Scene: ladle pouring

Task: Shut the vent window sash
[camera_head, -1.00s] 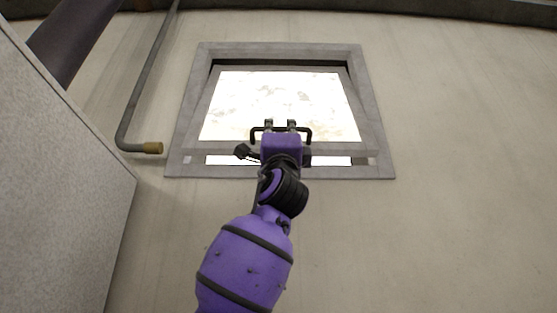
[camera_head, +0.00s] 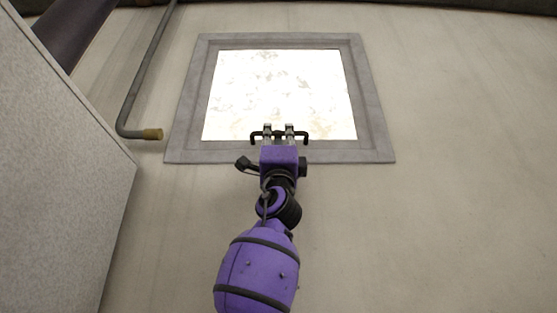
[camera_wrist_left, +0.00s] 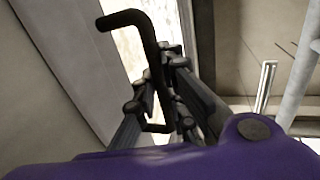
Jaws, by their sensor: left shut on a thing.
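The vent window sash (camera_head: 282,92) is a bright, pale pane set in a grey frame (camera_head: 377,130) on the wall. In the head view the sash lies flush in the frame, with no dark gap at its top and no bright strip below it. My left gripper (camera_head: 279,134) is at the sash's lower edge, shut on the black bar handle (camera_head: 304,139). In the left wrist view the fingers (camera_wrist_left: 165,95) close around the handle (camera_wrist_left: 133,18), whose bent end sticks out. My right gripper is not in view.
A large speckled grey cabinet or panel (camera_head: 60,180) fills the left side. The wall right of the window is clear.

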